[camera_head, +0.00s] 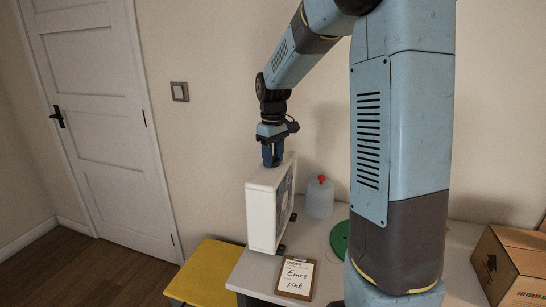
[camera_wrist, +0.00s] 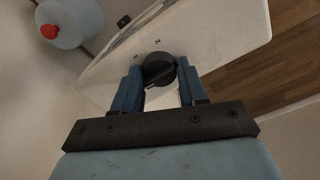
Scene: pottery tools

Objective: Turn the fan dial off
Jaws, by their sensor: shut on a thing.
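The white box fan (camera_head: 262,216) stands upright on the table, seen from its side in the head view. My gripper (camera_head: 272,160) points down at the fan's top. In the wrist view the fan's white top face (camera_wrist: 210,38) carries a round dark dial (camera_wrist: 159,70) with a raised bar and small marks beside it. My gripper's two blue fingers (camera_wrist: 158,88) sit on either side of the dial and are shut on it. The dial is hidden behind the fingers in the head view. The marks are too small to read.
A translucent jug with a red cap (camera_head: 319,197) stands behind the fan. A clipboard (camera_head: 297,278), a green disc (camera_head: 340,240) and a cardboard box (camera_head: 512,265) are on the grey table (camera_head: 240,280). A yellow-topped stool (camera_head: 212,270) stands left.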

